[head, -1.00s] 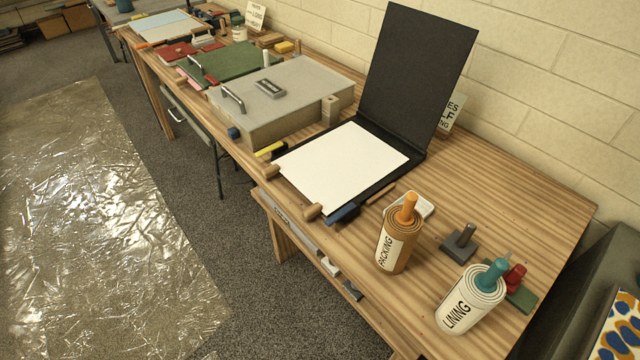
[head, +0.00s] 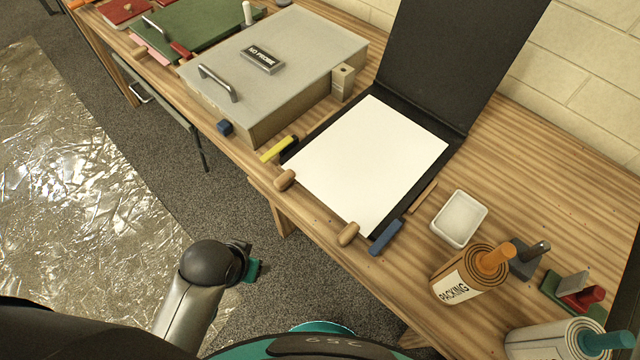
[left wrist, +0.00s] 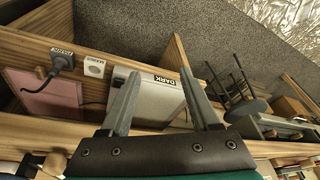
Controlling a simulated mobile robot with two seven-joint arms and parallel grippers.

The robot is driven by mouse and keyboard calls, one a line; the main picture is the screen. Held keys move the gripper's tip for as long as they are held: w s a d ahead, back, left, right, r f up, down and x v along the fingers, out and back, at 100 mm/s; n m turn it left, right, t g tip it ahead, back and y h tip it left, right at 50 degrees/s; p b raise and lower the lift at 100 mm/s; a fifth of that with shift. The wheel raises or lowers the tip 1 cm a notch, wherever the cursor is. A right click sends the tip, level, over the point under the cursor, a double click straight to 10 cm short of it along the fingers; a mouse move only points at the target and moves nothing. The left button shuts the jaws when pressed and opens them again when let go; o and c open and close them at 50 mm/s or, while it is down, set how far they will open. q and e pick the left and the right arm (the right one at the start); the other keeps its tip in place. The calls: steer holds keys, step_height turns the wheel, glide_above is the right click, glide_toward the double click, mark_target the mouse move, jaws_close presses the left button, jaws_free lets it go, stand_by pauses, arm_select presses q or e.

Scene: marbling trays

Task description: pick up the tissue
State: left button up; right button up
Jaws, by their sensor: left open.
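A flat white sheet (head: 368,165), which may be the tissue, lies on the open black folder (head: 440,75) on the wooden bench; I cannot tell its material. Rolls labelled PACKING (head: 466,277) and LINING stand to its right; the LINING label is not readable now on the white roll (head: 545,345). My left arm comes in low at the left of the head view, off the bench's front edge and apart from the sheet. In the left wrist view my left gripper (left wrist: 160,82) is open with nothing between its fingers. My right gripper is not seen.
A grey lidded box marked NO PROBE (head: 285,50) stands left of the folder. The wrist view shows drawers or shelves below.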

arm_select(q)
steer(key=w+d+r+m+t, duration=0.2)
steer(key=w+r+t, duration=0.4)
steer(key=r, duration=0.4)
steer(key=w+d+r+m+t+h, duration=0.1)
steer(key=w+r+t, duration=0.2)
steer(key=w+r, duration=0.65)
steer(key=w+d+r+m+t, duration=0.2)
steer(key=w+r+t, duration=0.3)
steer(key=r, duration=0.7)
steer(key=d+r+m+t+h, duration=0.3)
steer(key=d+r+m+h, duration=0.6)
steer(key=r+h, duration=0.15)
steer(key=s+d+r+m+g+h, duration=0.3)
steer(key=s+d+m+g+h, duration=0.65)
steer(key=m+g, duration=0.5)
steer(key=m+g+y, duration=0.6)
steer(key=m+y, duration=0.7)
steer(key=y, duration=0.8)
glide_above(282, 178)
step_height(282, 178, down, 31)
steer(key=shift+f+b, duration=0.3)
steer(key=shift+f, duration=2.65)
